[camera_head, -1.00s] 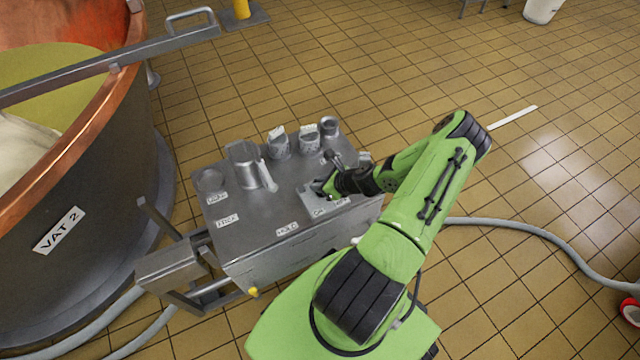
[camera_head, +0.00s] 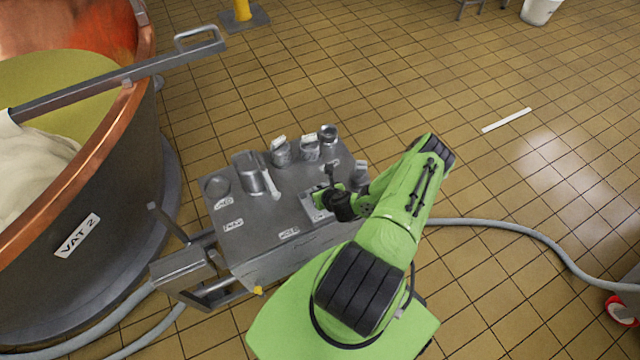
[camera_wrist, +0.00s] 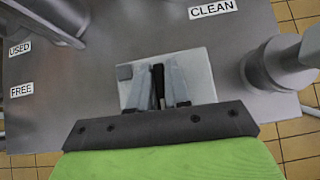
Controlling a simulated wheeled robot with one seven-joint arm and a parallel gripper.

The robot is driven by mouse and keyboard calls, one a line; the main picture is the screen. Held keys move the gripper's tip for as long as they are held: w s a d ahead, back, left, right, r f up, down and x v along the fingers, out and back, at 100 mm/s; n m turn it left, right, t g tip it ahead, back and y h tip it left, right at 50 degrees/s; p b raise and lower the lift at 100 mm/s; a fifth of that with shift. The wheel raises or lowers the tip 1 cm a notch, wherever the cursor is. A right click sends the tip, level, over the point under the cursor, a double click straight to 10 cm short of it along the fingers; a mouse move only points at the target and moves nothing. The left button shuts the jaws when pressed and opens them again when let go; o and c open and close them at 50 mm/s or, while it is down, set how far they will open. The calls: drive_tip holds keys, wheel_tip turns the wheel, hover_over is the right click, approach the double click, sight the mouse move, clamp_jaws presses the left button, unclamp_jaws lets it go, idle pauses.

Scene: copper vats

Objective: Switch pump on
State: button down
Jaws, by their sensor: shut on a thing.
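The pump switch is a light grey plate (camera_wrist: 199,76) on the steel cart top, with a dark upright lever (camera_wrist: 157,82) rising from it in the wrist view. My gripper (camera_wrist: 160,88) is at the plate, with its two fingers closed around the lever. In the head view my gripper (camera_head: 328,194) is over the switch plate (camera_head: 312,208) at the right part of the cart, and it hides most of the plate and its lettering. I cannot read which way the lever is set.
The steel cart (camera_head: 262,235) carries a metal jug (camera_head: 250,172) and several small pots (camera_head: 281,152) along its back edge. A copper vat (camera_head: 95,150) labelled VAT 2 stands at left. A hose (camera_head: 530,234) runs over the floor at right.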

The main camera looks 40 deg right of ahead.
drive_tip(key=m+h+p, duration=0.1)
drive_tip(key=p, duration=0.1)
drive_tip(key=m+g+h+p, duration=0.1)
drive_tip(key=m+p, duration=0.1)
drive_tip(key=shift+s+a, duration=0.1)
drive_tip(key=shift+s, duration=0.15)
drive_tip(key=shift+f+m+g+h+p, duration=0.15)
drive_tip(key=shift+m+g+h+p, duration=0.55)
drive_tip(key=shift+m+p, duration=0.6)
drive_tip(key=shift+f, duration=0.1)
